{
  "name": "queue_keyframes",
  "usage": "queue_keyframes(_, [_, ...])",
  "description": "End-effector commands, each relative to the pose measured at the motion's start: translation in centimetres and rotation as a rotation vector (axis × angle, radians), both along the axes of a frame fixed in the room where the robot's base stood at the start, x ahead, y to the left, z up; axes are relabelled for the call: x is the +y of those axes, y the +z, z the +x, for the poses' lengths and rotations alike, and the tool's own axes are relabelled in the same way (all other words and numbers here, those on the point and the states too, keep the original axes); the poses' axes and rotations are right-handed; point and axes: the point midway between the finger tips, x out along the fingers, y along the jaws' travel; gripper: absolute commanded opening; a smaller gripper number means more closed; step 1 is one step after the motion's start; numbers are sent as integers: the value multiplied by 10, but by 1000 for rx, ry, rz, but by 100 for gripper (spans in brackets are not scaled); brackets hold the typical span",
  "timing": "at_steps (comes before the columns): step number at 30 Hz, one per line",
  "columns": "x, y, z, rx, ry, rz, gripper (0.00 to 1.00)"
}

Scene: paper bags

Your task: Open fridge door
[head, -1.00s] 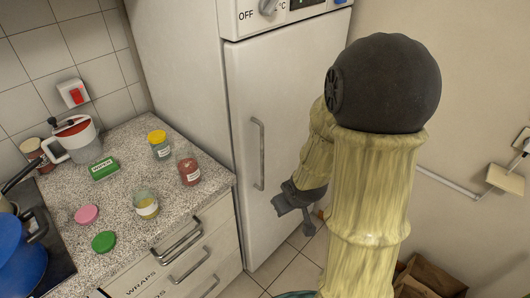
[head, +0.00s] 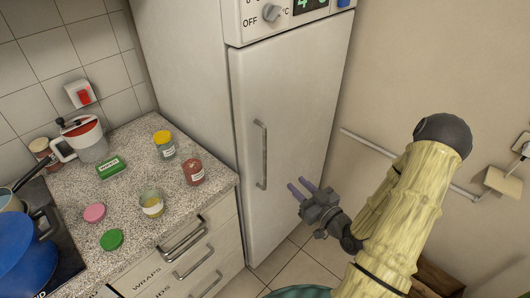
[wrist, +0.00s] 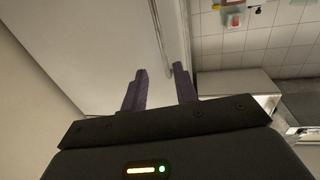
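The fridge door (head: 288,110) is a tall white panel and looks shut in the head view. Its grey vertical handle (head: 261,155) is on the door's left side. My gripper (head: 297,189) is in front of the door, to the right of the handle's lower end and apart from it. Its two purple fingers are spread with nothing between them. In the wrist view my gripper (wrist: 160,85) points along the pale door (wrist: 110,45), with a gap between its fingers. The handle (wrist: 163,40) shows as a thin bar beyond the fingertips.
A speckled counter (head: 135,200) with jars, lids and a kettle stands left of the fridge, above drawers (head: 190,255). A blue pot (head: 25,255) is at far left. A wall rail (head: 400,160) is at right. A cardboard box (head: 440,280) sits on the floor, lower right.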

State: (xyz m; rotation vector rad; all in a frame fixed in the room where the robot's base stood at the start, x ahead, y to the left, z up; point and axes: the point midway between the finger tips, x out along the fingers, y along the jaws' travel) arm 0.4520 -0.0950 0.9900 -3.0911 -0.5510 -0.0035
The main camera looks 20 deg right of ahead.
Motion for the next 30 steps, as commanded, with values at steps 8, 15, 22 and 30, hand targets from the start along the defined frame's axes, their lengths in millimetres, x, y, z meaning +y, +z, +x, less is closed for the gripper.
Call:
queue_keyframes(8, [0, 0, 1, 0, 0, -1, 29])
queue_keyframes(15, [7, -2, 17, -2, 5, -3, 29])
queue_keyframes(22, [22, 2, 52, 0, 7, -1, 29])
queue_keyframes(30, [37, 3, 97, -2, 3, -2, 29])
